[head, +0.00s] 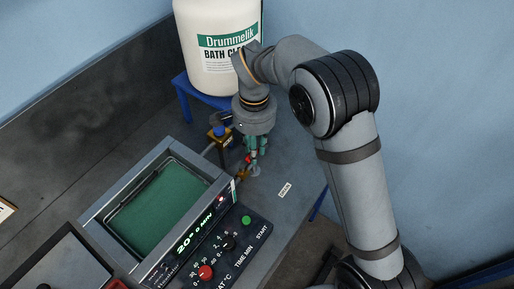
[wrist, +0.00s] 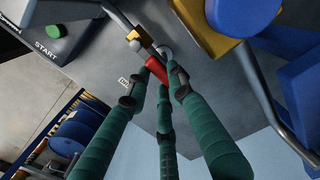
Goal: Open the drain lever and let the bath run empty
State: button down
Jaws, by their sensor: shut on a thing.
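The bath (head: 155,207) is a grey rectangular tank on the bench, with a flat green surface inside and a wire frame at its rim. The drain lever has a red grip (head: 248,159), just right of the tank by a small brass fitting; it also shows in the wrist view (wrist: 156,68). My gripper (head: 256,150) has green fingers, which reach down to the lever; in the wrist view its fingertips (wrist: 163,76) close around the red grip. The fingers partly hide the lever in the head view. I cannot tell whether liquid is running out.
A control panel (head: 215,243) with red and black knobs and a green START button (head: 246,220) fronts the tank. A blue-handled valve (head: 220,131) on a yellow block stands behind the lever. A white drum (head: 212,70) sits on a blue stand (head: 187,104). Bare bench lies around the DRAIN label (head: 285,189).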

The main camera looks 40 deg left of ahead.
jog(key=c, duration=1.5)
grip_release()
jog(key=shift+c, duration=0.2)
jog(key=shift+o, duration=0.3)
jog(key=shift+r, duration=0.15)
notch_tip(320, 180, up, 12)
jog(key=shift+f, duration=0.25)
notch_tip(320, 180, down, 12)
jog(key=shift+r, duration=0.1)
jog(key=shift+w, duration=0.1)
